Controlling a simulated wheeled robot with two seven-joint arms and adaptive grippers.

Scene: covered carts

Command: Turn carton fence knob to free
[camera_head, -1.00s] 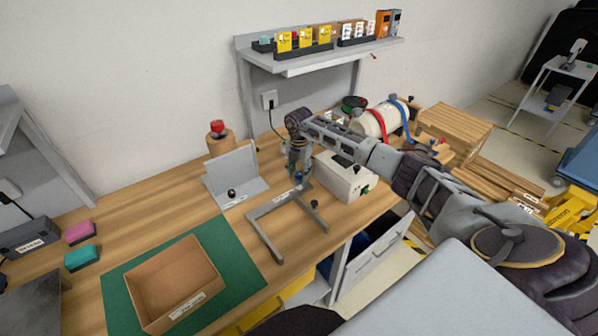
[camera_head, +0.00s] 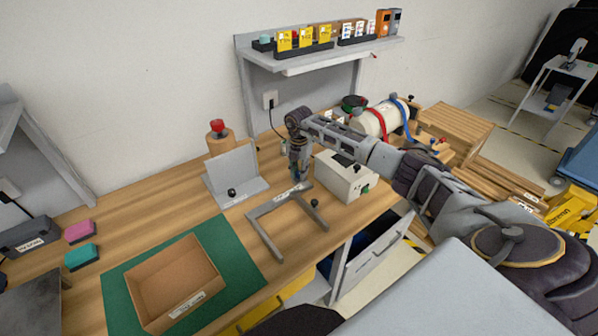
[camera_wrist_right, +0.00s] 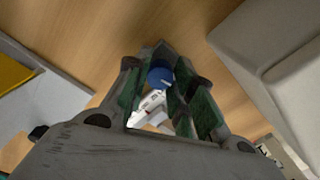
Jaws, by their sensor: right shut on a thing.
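A grey U-shaped frame (camera_head: 262,228) lies on the wooden bench, with a white label on its far bar and a black knob (camera_head: 314,203) at its right end. My right gripper (camera_head: 297,174) points down just behind the labelled bar. In the right wrist view its fingers (camera_wrist_right: 162,88) are closed around a round blue knob (camera_wrist_right: 160,76), with a white labelled piece (camera_wrist_right: 150,106) beside it. The fingers hide part of the knob, so its angle cannot be told. A grey upright plate (camera_head: 234,172) with a black knob stands left of the frame. My left gripper is not in view.
An open carton (camera_head: 172,283) sits on a green mat (camera_head: 237,262) at the front left. A white box (camera_head: 345,178) stands close right of my right gripper. A red-topped post (camera_head: 218,137) stands behind the plate. A drawer (camera_head: 372,258) is open below the bench.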

